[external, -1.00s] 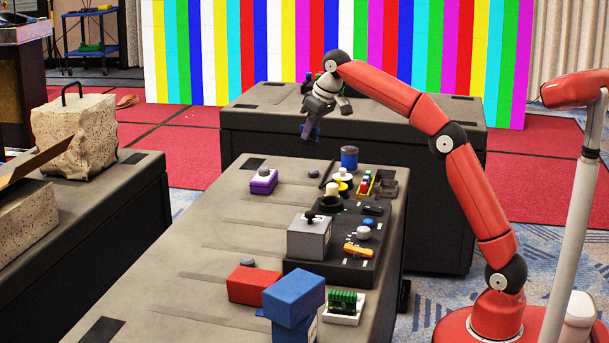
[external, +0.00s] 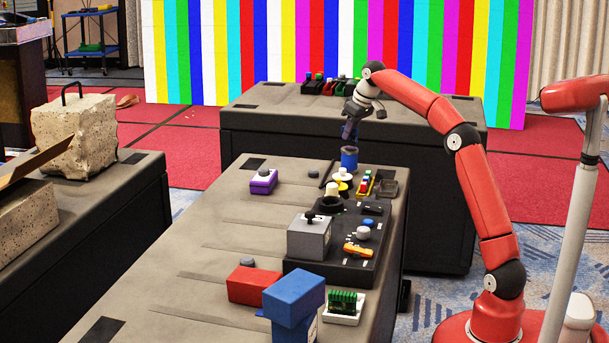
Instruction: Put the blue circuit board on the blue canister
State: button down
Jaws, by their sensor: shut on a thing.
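My gripper (external: 352,120) points down above the far end of the near table. It is shut on a small dark blue piece, the blue circuit board (external: 347,131), whose details are too small to read. The blue canister (external: 349,160) stands upright at the far right part of this table, with a dark top. The board hangs directly above the canister in this view. The gap between them looks small, and I cannot tell whether they touch.
A purple and white box (external: 263,182) stands left of the canister. A black panel (external: 330,271) with a grey joystick box (external: 309,238) lies nearer. Red (external: 254,285) and blue (external: 294,297) blocks and a green circuit board (external: 345,302) are at the front. The table's left side is mostly clear.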

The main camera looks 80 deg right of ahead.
jog(key=shift+f, duration=0.3)
jog(key=c, duration=1.4)
grip_release()
jog(key=shift+f, duration=0.15)
jog(key=shift+r, duration=0.3)
jog(key=p+v, duration=0.1)
jog(key=v, duration=1)
jog(key=shift+s+a+r+p, duration=0.15)
jog(key=shift+s+r+p, duration=0.15)
jog(key=shift+p, duration=0.1)
